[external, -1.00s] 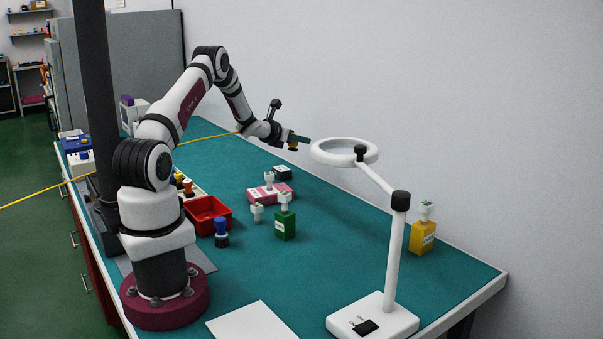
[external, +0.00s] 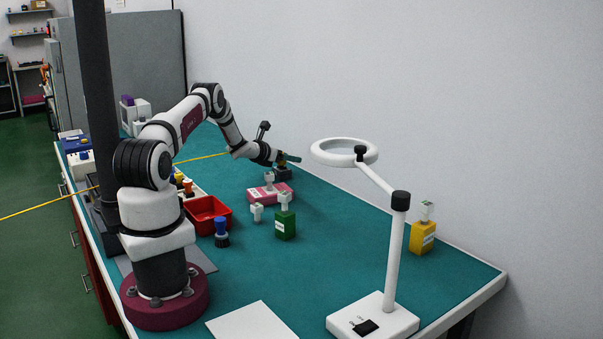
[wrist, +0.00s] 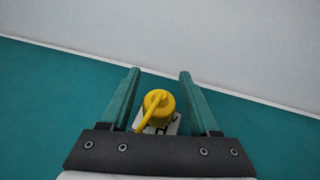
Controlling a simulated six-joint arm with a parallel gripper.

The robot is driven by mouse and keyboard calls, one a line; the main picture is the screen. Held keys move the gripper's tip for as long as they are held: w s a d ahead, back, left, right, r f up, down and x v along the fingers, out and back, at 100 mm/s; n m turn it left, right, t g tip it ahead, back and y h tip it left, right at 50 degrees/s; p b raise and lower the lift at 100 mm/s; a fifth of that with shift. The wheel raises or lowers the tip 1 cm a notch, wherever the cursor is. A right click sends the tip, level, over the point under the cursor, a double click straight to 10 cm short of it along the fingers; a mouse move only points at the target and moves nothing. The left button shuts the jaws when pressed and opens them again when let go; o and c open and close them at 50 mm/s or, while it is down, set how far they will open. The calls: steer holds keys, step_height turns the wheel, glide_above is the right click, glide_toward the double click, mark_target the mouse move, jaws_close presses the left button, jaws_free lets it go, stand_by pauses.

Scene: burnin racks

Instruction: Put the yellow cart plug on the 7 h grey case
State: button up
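The yellow cart plug (wrist: 158,104) sits between my gripper's fingers in the wrist view, with its yellow cable running back toward the gripper body. My gripper (wrist: 160,74) is open, with a gap on each side of the plug. Below the plug shows a white label (wrist: 172,126) with dark print too covered to read. In the external view, my gripper (external: 291,159) is low over a small dark grey case (external: 284,176) at the back of the bench. The plug appears to be on this case; fingers and wrist hide their contact.
A pink case (external: 268,194) with a white plug stands just in front. A green case (external: 286,226), a red tray (external: 222,206), a ring magnifier lamp (external: 392,260) and a yellow case (external: 423,238) are nearer. The yellow cable (external: 45,207) stretches left. The wall is close behind.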

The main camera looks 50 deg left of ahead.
steer(key=shift+s+r, duration=0.1)
steer(key=shift+r, duration=0.1)
steer(key=v, duration=1.1)
steer(key=shift+s, duration=0.4)
steer(key=shift+d+r, duration=0.1)
steer(key=shift+d, duration=0.1)
